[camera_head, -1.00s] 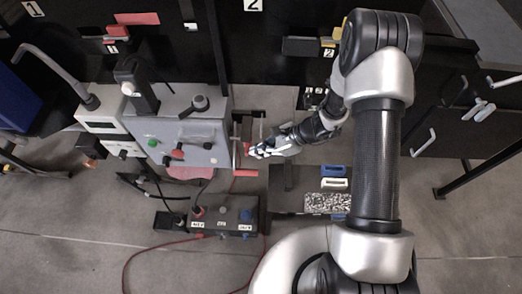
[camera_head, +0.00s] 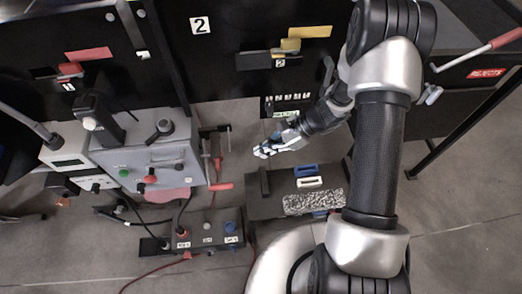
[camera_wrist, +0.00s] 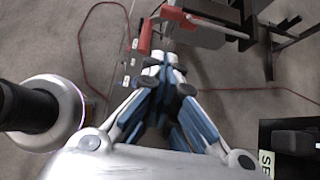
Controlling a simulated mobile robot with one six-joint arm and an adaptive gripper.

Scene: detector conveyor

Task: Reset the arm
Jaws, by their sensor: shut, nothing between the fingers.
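My gripper (camera_head: 264,152) is shut and empty in the head view. It hangs over the floor in the middle, to the right of a grey control box (camera_head: 150,160) with red handles. Its blue and white fingers (camera_wrist: 160,65) meet at the tips in the wrist view, with nothing between them. My arm reaches down the right side of the head view and hides part of what lies behind it. In the wrist view, a red handle (camera_wrist: 145,38) shows just beyond the fingertips.
A black tray (camera_head: 265,208) with blue and white pieces and a speckled plate lies below my gripper. A black switch box (camera_head: 208,228) with a red cable (camera_head: 160,278) is on the lower left. Panel 2 (camera_head: 230,70) stands behind. A red-handled lever (camera_head: 505,38) is at right.

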